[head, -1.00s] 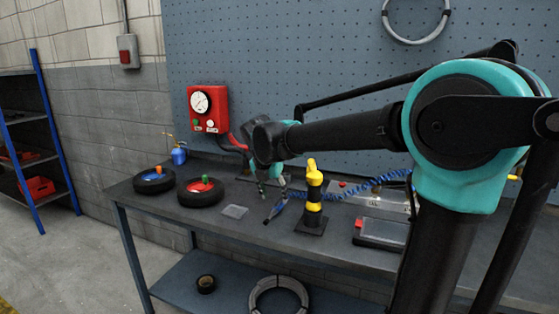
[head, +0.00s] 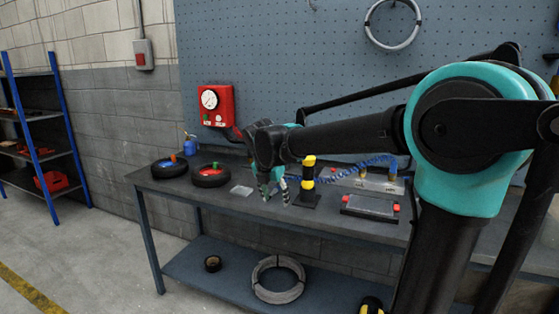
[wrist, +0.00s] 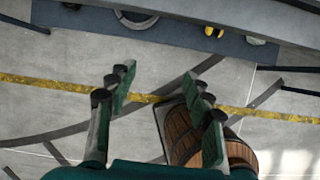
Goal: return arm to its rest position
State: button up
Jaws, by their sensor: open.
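My gripper (head: 275,192) is in front of the workbench (head: 235,207) in the head view, fingers pointing down. In the wrist view the fingers of my gripper (wrist: 160,92) stand apart with nothing between them but floor and part of a wooden barrel (wrist: 180,132) below. My arm reaches out from the right of the head view, still extended toward the bench. Whether the fingertips clear the bench edge is hard to tell in the head view.
On the bench stand two small wheels (head: 209,178), a yellow-black post (head: 308,178), a blue coiled hose (head: 345,174) and a red-ended tray (head: 370,208). A red gauge box (head: 216,105) hangs on the pegboard. A blue-framed shelf (head: 60,135) stands left; floor between is clear.

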jog(key=s+d+f+m+y, duration=0.1)
jog(key=s+d+f+m, duration=1.9)
jog(key=m, duration=1.1)
jog(key=shift+s+d+f+y, duration=0.25)
jog(key=shift+s+y, duration=0.1)
jog(key=shift+y, duration=0.05)
